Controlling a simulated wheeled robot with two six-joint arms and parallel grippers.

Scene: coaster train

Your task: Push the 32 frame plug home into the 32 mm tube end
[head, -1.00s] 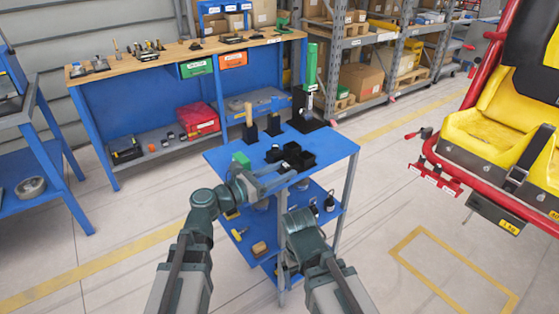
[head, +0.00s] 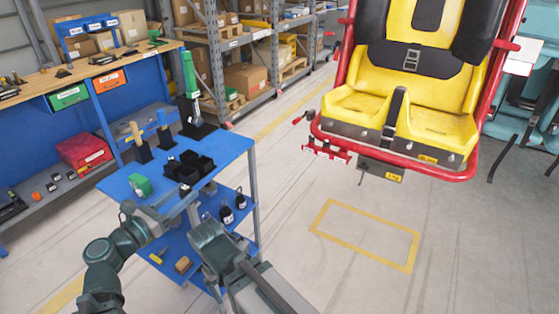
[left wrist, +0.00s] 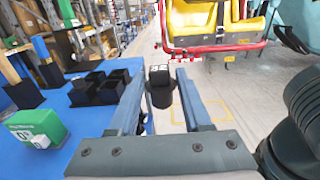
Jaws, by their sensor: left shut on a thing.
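My left gripper (head: 172,205) is shut on a small black plug-like piece (left wrist: 160,87), which shows between its fingertips in the left wrist view. A red tubular frame (head: 468,178) carries the yellow seats. Short red tube parts with small white labels (head: 326,152) sit at its lower left, well to the right of my gripper. The labels are too small to read, so I cannot tell which is 32 mm.
The blue trolley (head: 232,150) holds black bins (head: 190,165), a green box (head: 140,185), a mallet-like tool (head: 137,140) and a green tool on a stand (head: 190,85). A workbench (head: 75,72) and shelves stand behind. Floor between trolley and seats is clear.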

